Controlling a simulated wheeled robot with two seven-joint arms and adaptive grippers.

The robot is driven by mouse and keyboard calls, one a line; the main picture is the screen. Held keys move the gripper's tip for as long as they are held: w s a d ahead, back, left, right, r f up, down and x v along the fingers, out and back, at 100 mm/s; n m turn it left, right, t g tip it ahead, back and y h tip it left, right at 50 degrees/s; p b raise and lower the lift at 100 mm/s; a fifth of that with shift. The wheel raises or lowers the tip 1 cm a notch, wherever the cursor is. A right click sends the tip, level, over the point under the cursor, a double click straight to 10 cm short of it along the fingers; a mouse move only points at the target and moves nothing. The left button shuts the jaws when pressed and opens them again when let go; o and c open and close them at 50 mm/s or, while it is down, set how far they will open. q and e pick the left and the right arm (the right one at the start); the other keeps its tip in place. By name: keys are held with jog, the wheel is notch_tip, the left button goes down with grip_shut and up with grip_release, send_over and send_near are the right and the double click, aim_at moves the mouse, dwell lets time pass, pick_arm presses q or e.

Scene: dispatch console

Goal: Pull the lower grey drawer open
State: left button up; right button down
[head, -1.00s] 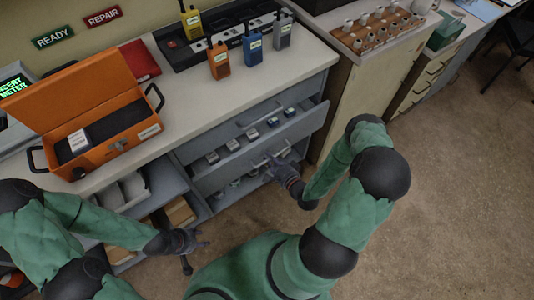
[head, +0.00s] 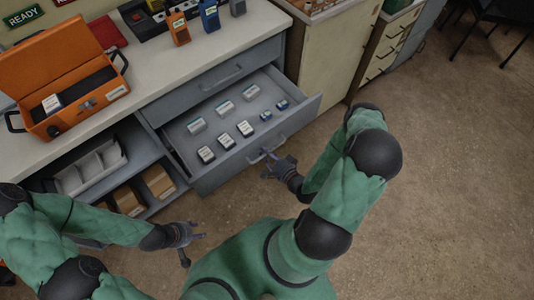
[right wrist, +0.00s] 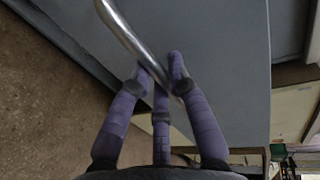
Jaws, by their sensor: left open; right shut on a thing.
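The lower grey drawer (head: 302,115) stands well open below the worktop, its inside showing. Its bar handle (head: 282,143) is on the front face, and it shows as a shiny metal bar in the right wrist view (right wrist: 122,32). My right gripper (head: 268,160) is shut on this handle. In the right wrist view its purple fingers (right wrist: 162,78) close around the bar, close to the grey drawer front (right wrist: 215,55). My left gripper (head: 198,234) is open and empty, low in front of the shelves and apart from the drawer.
Several small battery-like blocks (head: 245,129) lie in the drawer. The upper grey drawer (head: 225,76) is shut. Open shelves with a grey bin (head: 90,170) and cardboard boxes (head: 158,181) are at left. An orange case (head: 60,75) is on the worktop.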

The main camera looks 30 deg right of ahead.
jog(key=shift+s, duration=0.15)
jog(key=c, duration=1.2)
grip_release()
jog(key=shift+o, duration=0.2)
jog(key=v, duration=1.2)
